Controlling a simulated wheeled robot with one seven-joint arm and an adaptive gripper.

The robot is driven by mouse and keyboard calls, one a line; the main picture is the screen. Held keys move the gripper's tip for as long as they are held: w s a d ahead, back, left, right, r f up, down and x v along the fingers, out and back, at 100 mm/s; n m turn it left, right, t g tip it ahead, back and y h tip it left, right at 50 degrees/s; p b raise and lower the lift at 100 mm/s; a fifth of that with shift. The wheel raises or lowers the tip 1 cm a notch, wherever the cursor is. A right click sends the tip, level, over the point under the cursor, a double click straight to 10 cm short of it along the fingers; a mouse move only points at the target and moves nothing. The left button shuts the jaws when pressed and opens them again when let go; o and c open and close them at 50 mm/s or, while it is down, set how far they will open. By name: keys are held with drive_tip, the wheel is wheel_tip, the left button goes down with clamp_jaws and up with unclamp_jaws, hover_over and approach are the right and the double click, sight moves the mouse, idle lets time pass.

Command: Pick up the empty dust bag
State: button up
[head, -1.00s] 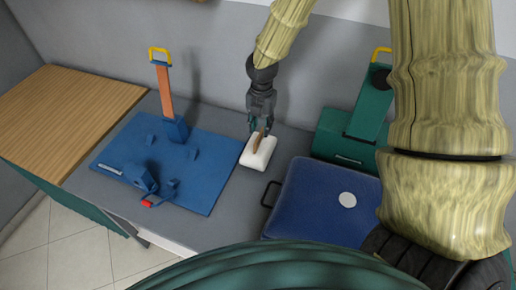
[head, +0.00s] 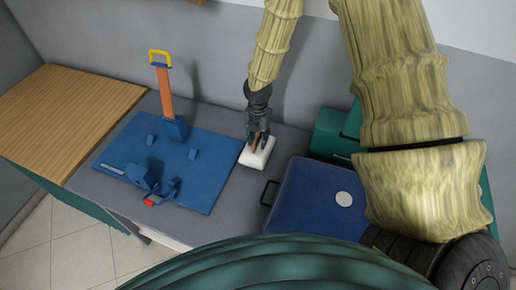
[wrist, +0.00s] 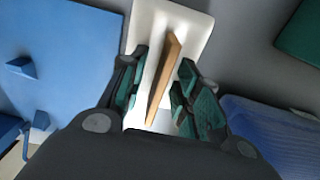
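A thin tan upright piece (wrist: 164,74), which looks like the empty dust bag, stands on a white block (wrist: 144,22). The block (head: 257,157) lies on the grey counter, between the blue board and the blue case. My gripper (head: 259,143) points down over the block. In the wrist view my gripper (wrist: 164,62) is open, with one green-padded finger on each side of the tan piece. Gaps show between the piece and both fingers. In the head view the fingers hide most of the tan piece.
A blue board (head: 205,170) with raised blocks and an upright orange post (head: 165,92) lies to the left. A blue case (head: 310,205) with a white disc is at the right front, near a green machine (head: 327,132). The grey wall is close behind.

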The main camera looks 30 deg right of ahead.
drive_tip(key=shift+s+r, duration=0.1)
drive_tip(key=c, duration=0.3)
clamp_jaws()
